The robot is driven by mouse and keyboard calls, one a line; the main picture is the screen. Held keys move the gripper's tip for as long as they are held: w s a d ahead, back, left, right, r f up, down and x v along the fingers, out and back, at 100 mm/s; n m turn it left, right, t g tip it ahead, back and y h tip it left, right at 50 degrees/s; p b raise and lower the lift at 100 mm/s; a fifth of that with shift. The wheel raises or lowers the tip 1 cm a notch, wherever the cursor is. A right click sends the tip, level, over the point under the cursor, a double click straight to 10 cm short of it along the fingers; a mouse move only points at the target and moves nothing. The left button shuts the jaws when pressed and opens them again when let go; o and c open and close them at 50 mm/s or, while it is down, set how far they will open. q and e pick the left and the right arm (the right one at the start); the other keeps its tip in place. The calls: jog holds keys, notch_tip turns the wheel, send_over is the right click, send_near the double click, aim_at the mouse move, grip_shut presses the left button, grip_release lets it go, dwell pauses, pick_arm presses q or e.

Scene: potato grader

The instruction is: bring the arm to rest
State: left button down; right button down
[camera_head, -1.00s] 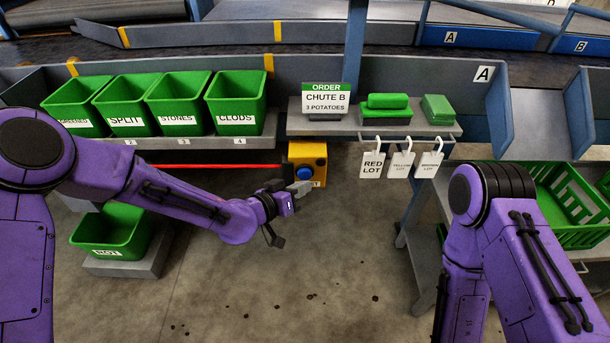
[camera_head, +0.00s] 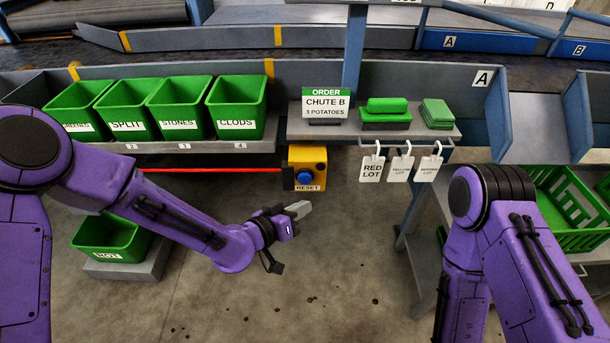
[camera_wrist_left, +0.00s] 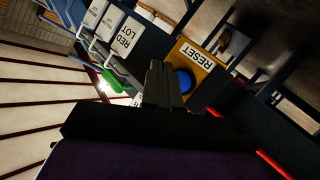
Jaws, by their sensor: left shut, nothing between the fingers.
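My left gripper (camera_head: 299,210) is shut and empty, held in open air below and in front of the yellow reset box (camera_head: 306,160) with its blue button (camera_head: 304,177). A clear gap shows between the fingertips and the box. In the left wrist view the shut fingers (camera_wrist_left: 163,75) point up the picture, beside the blue button (camera_wrist_left: 183,80) and the RESET label. My right arm (camera_head: 520,240) shows at the right, but its gripper is out of view.
Green bins (camera_head: 236,103) stand on a shelf at left, and another green bin (camera_head: 110,238) stands low below them. Lot tags (camera_head: 371,167) hang under the small shelf with the order sign (camera_head: 326,104). A green crate (camera_head: 575,205) is at right.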

pick_arm(q)
jog(key=s+a+f+n+g+y+p, duration=0.25)
jog(key=s+a+f+n+y, duration=0.55)
jog(key=a+f, duration=0.4)
jog(key=s+a+f+n+g+y+p, duration=0.2)
jog(key=s+a+g+y+p, duration=0.3)
jog(key=s+a, duration=1.2)
jog(key=s+p, duration=0.1)
jog(key=s, duration=0.3)
jog(key=shift+s, duration=0.2)
dwell(1.2)
